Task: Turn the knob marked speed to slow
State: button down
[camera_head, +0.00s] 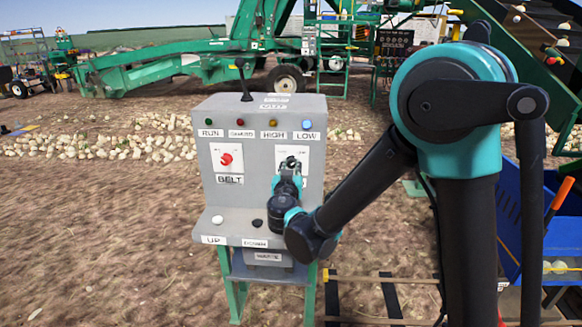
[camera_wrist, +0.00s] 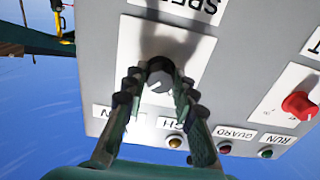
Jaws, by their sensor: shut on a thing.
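The grey control box (camera_head: 205,185) stands in front of me with a white plate on its right side. On the plate is the dark speed knob (camera_wrist: 160,68), with a pale mark on its face. The label SPEED (camera_wrist: 205,8) shows upside down in the wrist view. My gripper (camera_wrist: 157,78) has a finger on each side of the knob and is shut on it. In the head view my gripper (camera_head: 289,172) reaches the box from the right and covers part of the plate and the label below it.
A red belt knob (camera_head: 226,159) sits left of the speed knob. Above are several lamps, with a bright blue one (camera_head: 307,125) over LOW. A black lever (camera_head: 243,80) rises from the top. A white button (camera_head: 217,219) and a dark button (camera_head: 257,223) are on the lower ledge.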

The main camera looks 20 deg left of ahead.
jog(key=shift+n, duration=0.3)
jog(key=n, duration=0.3)
jog(key=shift+n, duration=0.4)
jog(key=n, duration=0.4)
jog(key=shift+n, duration=0.3)
jog(key=n, duration=0.8)
jog(key=shift+n, duration=0.3)
jog(key=c, duration=1.2)
grip_release()
